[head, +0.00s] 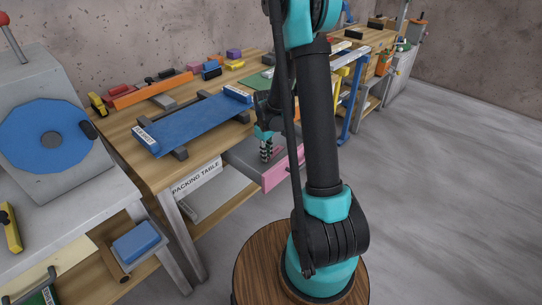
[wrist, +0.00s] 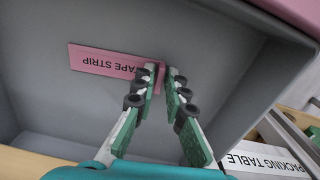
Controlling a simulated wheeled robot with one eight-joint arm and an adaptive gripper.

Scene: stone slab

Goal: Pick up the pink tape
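The pink tape is a flat pink strip (wrist: 105,62) marked "TAPE STRIP", lying inside a grey drawer (wrist: 60,25) in the wrist view. My gripper (wrist: 163,72) reaches into the drawer at the strip's right end. Its left finger covers part of the strip, and the strip's end shows between the fingertips. The fingertips stand close together with a narrow gap. I cannot tell whether they touch the strip. In the head view my gripper (head: 266,156) points down into the pulled-out drawer with the pink front (head: 284,172); my arm hides part of it.
The packing table (head: 190,168) stands above and left of the drawer, with a blue slab (head: 195,122) on dark supports. Several tools and coloured blocks lie farther back. A grey machine with a blue disc (head: 45,137) stands at left. The floor at right is clear.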

